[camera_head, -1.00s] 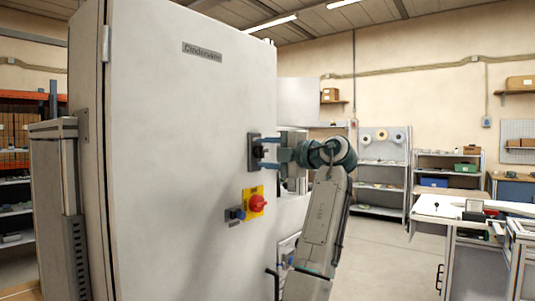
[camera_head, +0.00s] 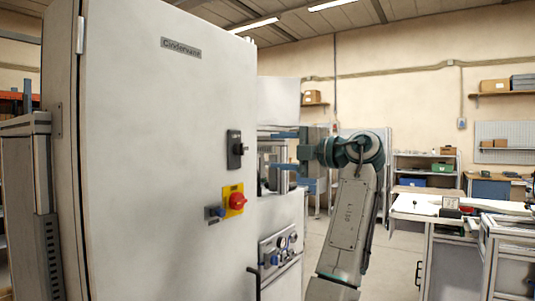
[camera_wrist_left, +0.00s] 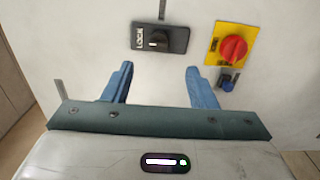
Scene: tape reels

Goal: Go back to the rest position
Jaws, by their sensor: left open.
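My left gripper (camera_head: 275,150) is open and empty, off to the right of the cabinet door in the head view. Its two blue fingers stand apart, with nothing between them, and also show in the left wrist view (camera_wrist_left: 160,68). The black lock handle (camera_head: 234,149) on the grey cabinet door (camera_head: 165,130) is clear of the fingers. In the left wrist view the lock handle (camera_wrist_left: 160,38) lies beyond the fingertips, with the word LOCK on its plate. My right gripper is in neither view.
A red rotary switch on a yellow plate (camera_head: 233,201) and a small blue knob (camera_head: 215,212) are on the door below the lock handle.

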